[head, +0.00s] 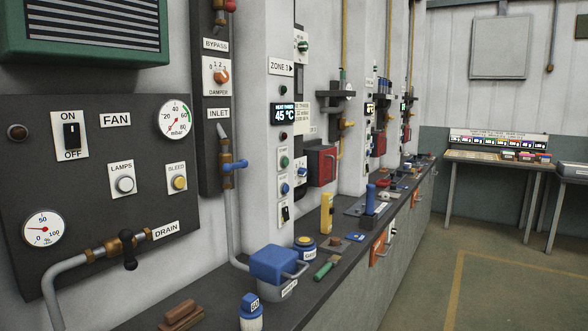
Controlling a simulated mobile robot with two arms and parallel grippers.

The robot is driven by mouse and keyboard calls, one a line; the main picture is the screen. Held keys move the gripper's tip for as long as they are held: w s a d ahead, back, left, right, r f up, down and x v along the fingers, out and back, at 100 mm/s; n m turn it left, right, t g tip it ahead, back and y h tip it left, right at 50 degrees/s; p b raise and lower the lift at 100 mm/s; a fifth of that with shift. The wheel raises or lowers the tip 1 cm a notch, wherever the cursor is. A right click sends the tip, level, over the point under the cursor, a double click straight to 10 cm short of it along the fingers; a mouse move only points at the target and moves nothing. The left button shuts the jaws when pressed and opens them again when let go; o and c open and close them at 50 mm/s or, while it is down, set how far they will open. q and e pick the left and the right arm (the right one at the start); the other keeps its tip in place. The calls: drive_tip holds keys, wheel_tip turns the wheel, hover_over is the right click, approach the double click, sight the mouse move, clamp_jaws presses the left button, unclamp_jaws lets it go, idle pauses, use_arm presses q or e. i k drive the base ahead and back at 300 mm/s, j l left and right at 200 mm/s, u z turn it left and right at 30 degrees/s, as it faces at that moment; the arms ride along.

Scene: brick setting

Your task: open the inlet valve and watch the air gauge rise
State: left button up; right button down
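The inlet valve (227,163) is a brass body on a vertical grey pipe, below the INLET label (218,113). Its blue lever (236,165) points sideways, across the pipe. A round gauge (174,119) with green and red scale marks is at the dark panel's upper right. A second round gauge (43,228), marked 50 and 100, is at the panel's lower left; its needle points left. I cannot read which one is the air gauge. Neither of my grippers is in view.
The dark FAN panel (95,200) carries switches and a black-handled DRAIN valve (130,248). On the bench below stand a blue-lidded container (273,264), a blue-capped jar (250,312), a yellow block (327,212) and a brown brush (181,315). The floor at right is open.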

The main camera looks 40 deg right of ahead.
sight(227, 167)
drive_tip(key=z, duration=0.75)
